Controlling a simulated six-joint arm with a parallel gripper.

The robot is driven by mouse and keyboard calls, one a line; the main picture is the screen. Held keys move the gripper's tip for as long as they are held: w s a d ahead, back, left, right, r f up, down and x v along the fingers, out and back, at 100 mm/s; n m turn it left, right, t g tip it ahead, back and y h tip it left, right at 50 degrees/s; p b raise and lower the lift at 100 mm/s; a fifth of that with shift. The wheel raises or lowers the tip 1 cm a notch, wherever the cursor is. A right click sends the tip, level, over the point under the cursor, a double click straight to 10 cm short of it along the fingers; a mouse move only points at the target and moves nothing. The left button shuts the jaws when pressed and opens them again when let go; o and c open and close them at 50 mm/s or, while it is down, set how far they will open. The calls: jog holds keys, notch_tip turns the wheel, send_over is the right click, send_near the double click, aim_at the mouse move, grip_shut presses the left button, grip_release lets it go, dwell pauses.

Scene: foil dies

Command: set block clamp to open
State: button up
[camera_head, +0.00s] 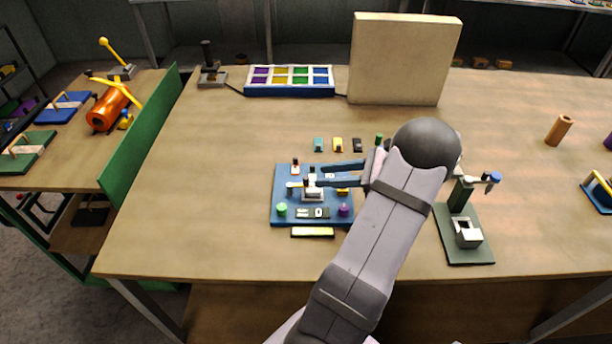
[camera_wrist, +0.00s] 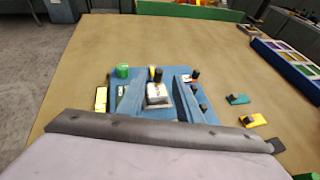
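A blue board (camera_head: 278,208) lies in the middle of the table and carries several small fittings. Contact with the block cannot be told.
A green-based press (camera_head: 468,250) stands to the right of my arm. Small teal (camera_head: 319,145), yellow (camera_head: 338,145) and black (camera_head: 357,145) pieces lie behind the board. A coloured tray (camera_head: 290,90) and a beige panel (camera_head: 403,60) stand farther back. The table's left side is clear.

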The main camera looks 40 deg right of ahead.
aim_at(308, 177)
jog(key=shift+p+x, duration=0.9)
jog(key=shift+x, duration=2.6)
